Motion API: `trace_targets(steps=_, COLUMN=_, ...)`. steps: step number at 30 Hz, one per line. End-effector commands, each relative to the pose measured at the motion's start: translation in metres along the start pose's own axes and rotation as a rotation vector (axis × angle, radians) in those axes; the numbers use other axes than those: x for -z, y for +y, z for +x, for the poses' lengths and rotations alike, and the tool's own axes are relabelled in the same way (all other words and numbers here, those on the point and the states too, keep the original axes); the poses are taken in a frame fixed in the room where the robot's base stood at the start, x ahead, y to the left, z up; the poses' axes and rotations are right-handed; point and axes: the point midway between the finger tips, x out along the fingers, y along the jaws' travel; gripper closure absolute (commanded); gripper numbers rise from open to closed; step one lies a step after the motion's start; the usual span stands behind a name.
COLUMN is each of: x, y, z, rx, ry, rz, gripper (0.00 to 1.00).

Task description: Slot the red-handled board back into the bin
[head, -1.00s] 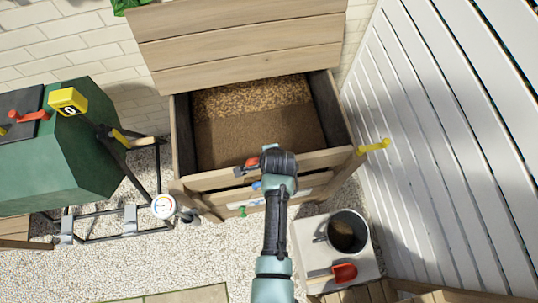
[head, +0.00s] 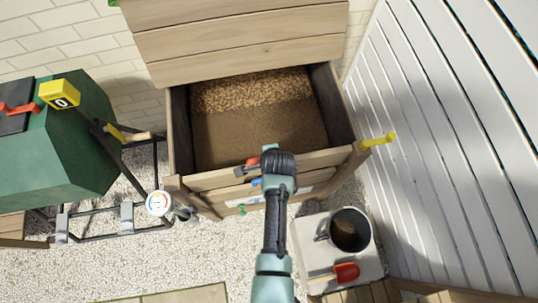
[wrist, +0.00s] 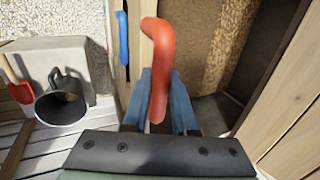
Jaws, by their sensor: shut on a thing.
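The red handle (wrist: 158,50) is a curved bar standing up between the two blue-grey fingers of my gripper (wrist: 160,95) in the wrist view. My gripper is shut on it. In the head view the red handle (head: 253,161) shows at the left of my gripper (head: 266,160), over the front wall of the wooden bin (head: 222,179). The board below the handle is mostly hidden, so I cannot tell how deep it sits. The bin holds brown soil (head: 250,137), with a lighter, coarser band at the back.
A blue handle (wrist: 122,38) is close beside the red one. A green handle (head: 241,209) is lower on the bin's front, and a yellow handle (head: 377,141) is at its right. A bucket (head: 350,230) and red scoop (head: 346,272) are at lower right. A round gauge (head: 159,203) is left.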

Motion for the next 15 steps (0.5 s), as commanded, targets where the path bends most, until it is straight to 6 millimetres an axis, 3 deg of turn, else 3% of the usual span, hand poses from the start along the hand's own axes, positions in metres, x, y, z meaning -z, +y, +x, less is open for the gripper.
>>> trace_targets(steps=15, x=0.0005, y=0.0002, z=0.0064, rx=0.007, ry=0.001, rz=0.0, gripper=1.0)
